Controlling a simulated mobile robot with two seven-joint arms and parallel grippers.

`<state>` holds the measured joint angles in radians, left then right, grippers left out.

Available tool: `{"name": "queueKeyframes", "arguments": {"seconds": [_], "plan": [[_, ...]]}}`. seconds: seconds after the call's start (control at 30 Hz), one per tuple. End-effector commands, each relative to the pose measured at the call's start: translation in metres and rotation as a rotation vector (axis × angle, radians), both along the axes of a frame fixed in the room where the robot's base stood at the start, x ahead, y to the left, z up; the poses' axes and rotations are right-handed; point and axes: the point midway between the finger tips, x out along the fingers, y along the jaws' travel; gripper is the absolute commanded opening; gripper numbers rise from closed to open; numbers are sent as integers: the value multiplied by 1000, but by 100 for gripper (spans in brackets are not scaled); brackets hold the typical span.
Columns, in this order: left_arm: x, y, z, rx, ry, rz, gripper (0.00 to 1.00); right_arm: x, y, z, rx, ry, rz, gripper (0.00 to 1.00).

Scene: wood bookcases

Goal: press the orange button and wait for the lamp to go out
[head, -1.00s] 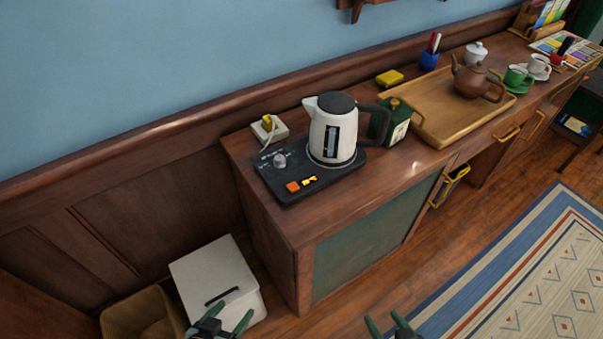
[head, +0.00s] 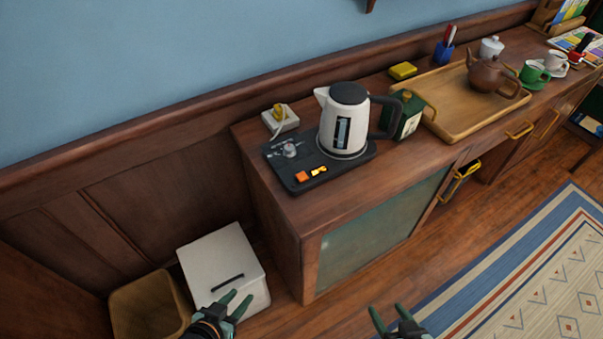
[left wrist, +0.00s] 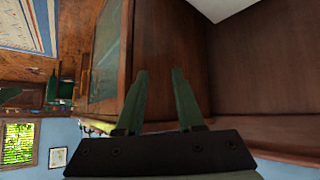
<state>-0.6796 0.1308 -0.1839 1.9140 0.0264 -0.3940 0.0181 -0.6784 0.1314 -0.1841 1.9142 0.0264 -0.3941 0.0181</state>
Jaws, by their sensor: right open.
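The orange button (head: 302,176) is on the front edge of a black base plate (head: 285,182) on the cabinet top. A small bright yellow-orange patch (head: 319,171), perhaps the lamp, shows just right of it. A white kettle (head: 338,135) with a dark lid stands on the plate, and a round grey knob (head: 290,150) sits behind the button. My left gripper (head: 242,294) is open and empty, low in front of the white bin. Its parted fingers also show in the left wrist view (left wrist: 160,72). My right gripper (head: 385,308) is open and empty, over the floor. Neither touches the plate.
A yellow plug in a white socket box (head: 281,120) is behind the plate. A green tin (head: 407,118) and a wooden tray (head: 452,128) stand right of the kettle. The cabinet front (head: 375,235) rises beyond my grippers. A white bin (head: 222,262) and wooden basket (head: 150,306) are at lower left.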

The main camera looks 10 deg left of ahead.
Motion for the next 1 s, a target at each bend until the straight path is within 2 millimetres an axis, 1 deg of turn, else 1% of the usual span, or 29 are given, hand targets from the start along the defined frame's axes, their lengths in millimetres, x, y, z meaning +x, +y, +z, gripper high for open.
{"name": "queueKeyframes", "arguments": {"seconds": [0.03, 0.3, 1.0], "plan": [[0, 0, 0, 0, 0, 0, 30, 0, 0, 0, 0, 0, 0, 65], [0, 0, 0, 0, 0, 0, 0, 0, 0, 0, 0, 0, 0, 65], [0, 0, 0, 1, 0, -1, 0, 0, 0, 0, 0, 0, 0, 65]]}}
